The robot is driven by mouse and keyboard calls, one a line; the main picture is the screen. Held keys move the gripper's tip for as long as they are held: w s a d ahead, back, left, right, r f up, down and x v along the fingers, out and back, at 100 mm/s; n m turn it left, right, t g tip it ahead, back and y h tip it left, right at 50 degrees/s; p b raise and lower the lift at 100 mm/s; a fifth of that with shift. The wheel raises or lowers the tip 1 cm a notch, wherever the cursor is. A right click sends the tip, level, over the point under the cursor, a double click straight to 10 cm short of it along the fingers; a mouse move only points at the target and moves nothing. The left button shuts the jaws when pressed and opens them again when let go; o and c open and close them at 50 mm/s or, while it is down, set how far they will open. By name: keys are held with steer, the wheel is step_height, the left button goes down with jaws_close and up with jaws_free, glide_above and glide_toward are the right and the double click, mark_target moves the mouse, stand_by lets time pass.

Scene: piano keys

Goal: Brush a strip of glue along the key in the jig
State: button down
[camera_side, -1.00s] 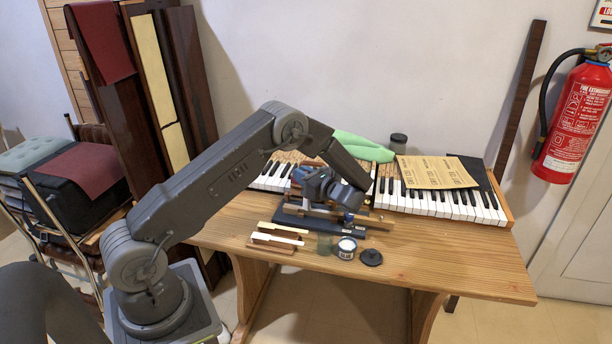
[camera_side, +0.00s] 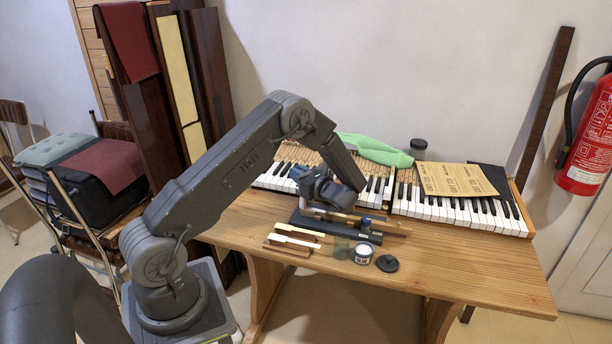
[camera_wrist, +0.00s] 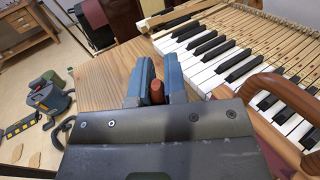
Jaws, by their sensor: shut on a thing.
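My gripper (camera_side: 341,197) is over the jig (camera_side: 322,226) on the bench in the side view, tilted, its tips hard to make out. In the wrist view my gripper (camera_wrist: 157,85) has its two blue-grey fingers shut on a slim reddish-brown piece (camera_wrist: 157,92), which looks like the brush handle. Its bristles are hidden. A wooden key (camera_side: 385,228) seems to lie along the dark jig, partly behind my gripper. I cannot tell whether the brush touches it or whether glue is on it. An open glue jar (camera_side: 364,253) stands in front of the jig.
A black lid (camera_side: 387,263) and a greenish glass (camera_side: 341,248) flank the jar. Loose keys (camera_side: 294,239) lie to their left. The bench's right front (camera_side: 480,275) is clear.

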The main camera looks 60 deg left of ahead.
steer(key=shift+s+a, duration=0.15)
step_height(320, 180, up, 6)
stand_by(0.8)
steer(key=shift+r, duration=0.1)
step_height(320, 180, up, 3)
steer(key=shift+f, duration=0.1)
stand_by(0.4)
stand_by(0.7)
step_height(320, 180, down, 7)
stand_by(0.6)
